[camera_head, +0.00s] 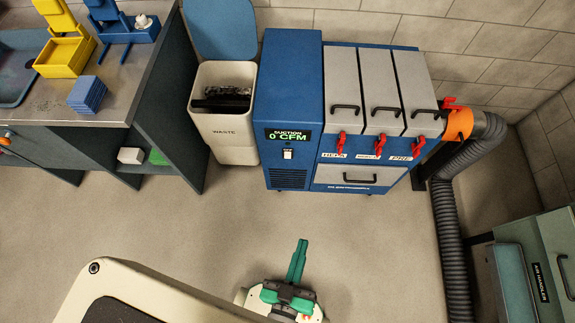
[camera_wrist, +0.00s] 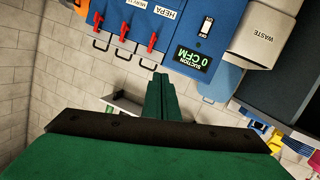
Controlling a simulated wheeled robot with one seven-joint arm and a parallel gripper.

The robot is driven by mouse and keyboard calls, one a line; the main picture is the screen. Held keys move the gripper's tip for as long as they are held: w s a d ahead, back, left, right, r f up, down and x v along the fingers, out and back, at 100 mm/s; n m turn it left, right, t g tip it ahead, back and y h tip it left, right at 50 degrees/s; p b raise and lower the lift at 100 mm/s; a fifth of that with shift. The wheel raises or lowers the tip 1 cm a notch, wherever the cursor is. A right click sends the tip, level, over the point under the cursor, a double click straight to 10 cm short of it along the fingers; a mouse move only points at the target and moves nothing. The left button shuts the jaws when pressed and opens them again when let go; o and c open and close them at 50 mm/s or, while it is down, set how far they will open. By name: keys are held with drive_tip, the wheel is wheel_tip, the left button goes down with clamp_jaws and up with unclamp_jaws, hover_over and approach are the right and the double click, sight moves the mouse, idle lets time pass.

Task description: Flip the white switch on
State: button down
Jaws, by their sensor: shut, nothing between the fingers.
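The white switch (camera_head: 288,154) sits on the front of the blue suction machine (camera_head: 288,80), just below a display (camera_head: 288,135) reading "SUCTION 0 CFM". In the wrist view the white switch (camera_wrist: 206,27) shows near the top, beside the display (camera_wrist: 194,60), with the picture turned over. My gripper (camera_head: 299,252) has green fingers and is shut and empty. It is over the floor in front of the machine, apart from the switch. In the wrist view its fingers (camera_wrist: 162,98) point toward the machine.
A white waste bin (camera_head: 224,110) with its blue lid up stands left of the machine. Red latches (camera_head: 379,147) and black handles are on the machine's right part. A grey hose (camera_head: 452,240) runs down at the right, near a green cabinet (camera_head: 555,260). The floor between is clear.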

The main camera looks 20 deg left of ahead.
sight(288, 158)
drive_tip(key=w+a+f+n+y, duration=0.2)
drive_tip(key=w+a+f+n, duration=0.3)
drive_tip(key=w+f+n, duration=0.4)
drive_tip(key=w+a+f+n+y, duration=0.2)
drive_tip(key=w+a+f+n, duration=0.4)
drive_tip(key=f, duration=0.8)
drive_tip(key=w+n, duration=0.3)
drive_tip(key=w, duration=0.2)
drive_tip(key=shift+a, duration=0.2)
drive_tip(key=x, duration=1.3)
drive_tip(key=shift+w+r, duration=0.1)
drive_tip(key=shift+r, duration=0.05)
drive_tip(key=shift+w+a, duration=0.1)
drive_tip(key=shift+w, duration=0.25)
